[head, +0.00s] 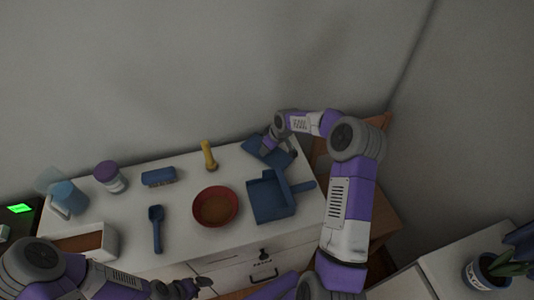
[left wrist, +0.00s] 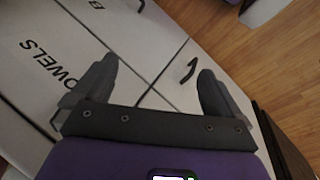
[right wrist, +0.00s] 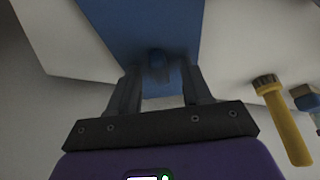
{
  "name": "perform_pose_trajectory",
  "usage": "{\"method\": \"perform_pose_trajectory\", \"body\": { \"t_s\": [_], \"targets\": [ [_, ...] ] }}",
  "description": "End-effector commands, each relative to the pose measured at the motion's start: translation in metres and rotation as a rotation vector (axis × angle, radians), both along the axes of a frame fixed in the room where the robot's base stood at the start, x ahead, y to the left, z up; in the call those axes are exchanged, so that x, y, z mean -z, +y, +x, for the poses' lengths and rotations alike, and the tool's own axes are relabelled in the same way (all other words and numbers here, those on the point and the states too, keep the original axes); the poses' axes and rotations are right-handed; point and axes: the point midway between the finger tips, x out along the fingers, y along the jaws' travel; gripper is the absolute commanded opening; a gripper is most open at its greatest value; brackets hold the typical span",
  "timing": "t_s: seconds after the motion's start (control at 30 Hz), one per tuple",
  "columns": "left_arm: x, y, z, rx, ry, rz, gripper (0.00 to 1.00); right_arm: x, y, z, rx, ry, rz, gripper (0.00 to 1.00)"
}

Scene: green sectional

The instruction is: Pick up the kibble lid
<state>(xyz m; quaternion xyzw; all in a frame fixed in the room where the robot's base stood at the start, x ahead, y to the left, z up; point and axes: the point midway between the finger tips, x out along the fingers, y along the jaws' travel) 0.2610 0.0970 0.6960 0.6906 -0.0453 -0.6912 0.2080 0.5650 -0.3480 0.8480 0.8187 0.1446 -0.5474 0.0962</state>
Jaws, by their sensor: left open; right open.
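A flat blue panel (head: 262,153), which looks like the kibble lid, lies at the back right of the white counter. In the right wrist view the blue lid (right wrist: 140,22) has a small blue knob (right wrist: 158,62). My right gripper (head: 268,147) is over the lid. Its open fingers (right wrist: 160,78) stand on either side of the knob, with gaps visible; I cannot tell whether they touch it. My left gripper (head: 195,286) is open and empty, low in front of the counter's drawers; its fingers (left wrist: 157,72) show in the left wrist view.
A blue dustpan-like tray (head: 270,198) sits just in front of the lid. A yellow-handled tool (head: 208,154) stands to its left. A red bowl (head: 215,206), blue scoop (head: 156,228), blue brush (head: 158,177), jar (head: 110,177) and white bin (head: 88,241) occupy the counter.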

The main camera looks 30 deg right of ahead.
Motion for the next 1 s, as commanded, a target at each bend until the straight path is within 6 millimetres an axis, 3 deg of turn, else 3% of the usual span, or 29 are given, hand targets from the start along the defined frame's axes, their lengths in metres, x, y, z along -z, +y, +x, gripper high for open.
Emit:
{"method": "perform_pose_trajectory", "body": {
  "t_s": [0.23,0.53,1.0],
  "targets": [
    [-0.0002,0.0000,0.0001,0.000,0.000,0.000,1.00,0.0004,0.0000,0.0008,0.000,-0.001,-0.001,0.47],
    [-0.0001,0.0000,0.0002,0.000,0.000,0.000,1.00,0.0003,-0.0001,0.0005,0.000,0.000,-0.001,0.01],
    [-0.0025,-0.0001,0.0001,0.000,0.000,0.000,1.00,-0.0064,0.0007,-0.0021,-0.001,-0.001,-0.001,0.00]
  ]
}}
